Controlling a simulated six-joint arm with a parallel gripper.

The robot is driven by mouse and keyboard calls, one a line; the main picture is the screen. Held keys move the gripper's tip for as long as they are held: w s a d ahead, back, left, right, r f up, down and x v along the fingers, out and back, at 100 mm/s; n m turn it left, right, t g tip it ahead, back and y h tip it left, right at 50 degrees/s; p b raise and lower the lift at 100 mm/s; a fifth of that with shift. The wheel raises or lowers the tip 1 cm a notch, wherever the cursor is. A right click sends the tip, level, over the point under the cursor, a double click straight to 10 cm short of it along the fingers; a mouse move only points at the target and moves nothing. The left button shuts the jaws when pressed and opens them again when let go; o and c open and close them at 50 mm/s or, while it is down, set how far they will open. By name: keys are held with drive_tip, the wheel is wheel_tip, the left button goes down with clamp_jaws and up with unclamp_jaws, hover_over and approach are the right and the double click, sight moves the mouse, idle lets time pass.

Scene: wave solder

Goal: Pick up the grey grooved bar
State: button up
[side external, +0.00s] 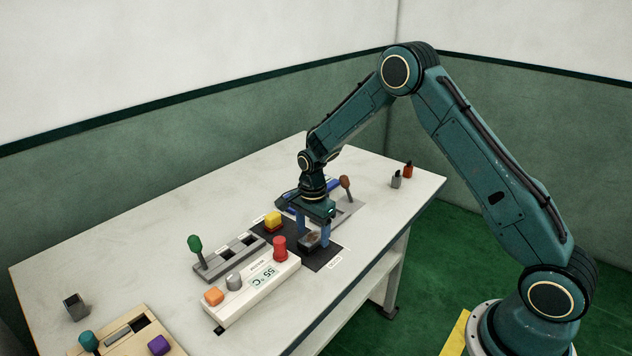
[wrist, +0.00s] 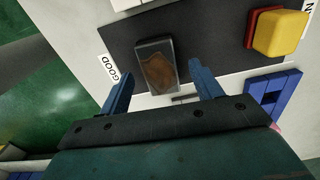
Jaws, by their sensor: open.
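A small dark grey block (wrist: 141,50) with a brown patch on top lies on a black mat (wrist: 205,28) in the wrist view. It looks like the grey bar, but I cannot make out a groove. My gripper (wrist: 161,72) is open, with one blue finger to each side of the block's near part. Gaps show between the fingers and the block. In the side view, my gripper (side external: 313,244) is low over the mat (side external: 325,257), and its fingers partly hide the block.
A yellow button (side external: 273,220) stands close to my gripper. A white control box (side external: 240,297) with a red knob (side external: 280,248) is in front. A grey lever panel (side external: 228,258) is at the left. The table's right part is mostly clear.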

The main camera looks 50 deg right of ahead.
sight(313, 237)
drive_tip(key=shift+f, duration=0.5)
drive_tip(key=shift+c, duration=0.5)
drive_tip(key=c, duration=1.2)
drive_tip(key=shift+r, duration=0.1)
wheel_tip(313, 237, up, 20)
drive_tip(key=shift+f, duration=0.1)
